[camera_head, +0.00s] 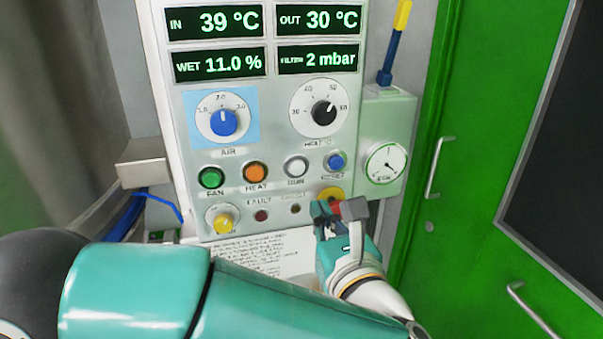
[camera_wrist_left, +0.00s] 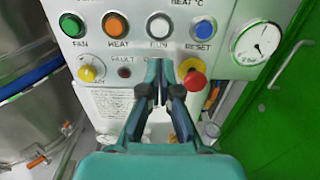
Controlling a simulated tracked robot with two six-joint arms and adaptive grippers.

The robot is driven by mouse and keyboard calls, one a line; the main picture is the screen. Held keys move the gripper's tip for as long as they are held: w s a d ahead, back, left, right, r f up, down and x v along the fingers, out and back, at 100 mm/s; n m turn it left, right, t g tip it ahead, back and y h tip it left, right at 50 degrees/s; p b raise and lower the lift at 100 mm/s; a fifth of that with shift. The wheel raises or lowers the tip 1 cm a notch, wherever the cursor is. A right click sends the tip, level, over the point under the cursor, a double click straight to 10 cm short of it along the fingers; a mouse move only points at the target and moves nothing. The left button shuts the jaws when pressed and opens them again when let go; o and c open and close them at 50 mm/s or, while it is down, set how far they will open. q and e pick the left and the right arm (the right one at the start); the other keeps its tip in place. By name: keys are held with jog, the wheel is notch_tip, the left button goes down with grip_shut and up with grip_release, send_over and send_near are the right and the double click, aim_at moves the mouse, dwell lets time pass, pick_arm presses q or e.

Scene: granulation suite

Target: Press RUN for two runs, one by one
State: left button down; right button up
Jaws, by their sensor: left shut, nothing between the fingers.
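The RUN button (camera_head: 295,167) is a white round button in the panel's button row, between the orange HEAT button (camera_head: 256,173) and the blue RESET button (camera_head: 335,162). It also shows in the left wrist view (camera_wrist_left: 158,27), above my fingertips. My left gripper (camera_head: 338,210) is shut and empty, below and right of RUN in the head view. In the left wrist view its closed fingers (camera_wrist_left: 160,70) point at the panel, below RUN and left of the red stop knob (camera_wrist_left: 194,79). RUN is uncovered. Whether the fingertips touch the panel cannot be told. My right gripper is not in view.
The displays (camera_head: 320,60) read IN 39 °C, OUT 30 °C, WET 11.0 % and FILTER 2 mbar. The green FAN button (camera_head: 211,178) is at the row's left. A pressure gauge (camera_head: 386,163) and green cabinet door (camera_head: 470,215) stand right.

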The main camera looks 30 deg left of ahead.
aim_at(296, 166)
pick_arm(q)
jog(key=p+x, duration=0.4)
jog(key=x, duration=0.7)
jog(key=shift+w+a+p, duration=0.2)
jog(key=shift+a+p, duration=0.15)
jog(key=shift+p, duration=0.05)
jog(key=b, duration=0.3)
jog(key=shift+w+a+f, duration=0.35)
jog(key=shift+a, duration=0.05)
jog(key=shift+a+r+b, duration=0.15)
jog(key=shift+r+b, duration=0.25)
jog(key=shift+b, duration=0.1)
jog(key=shift+r, duration=0.3)
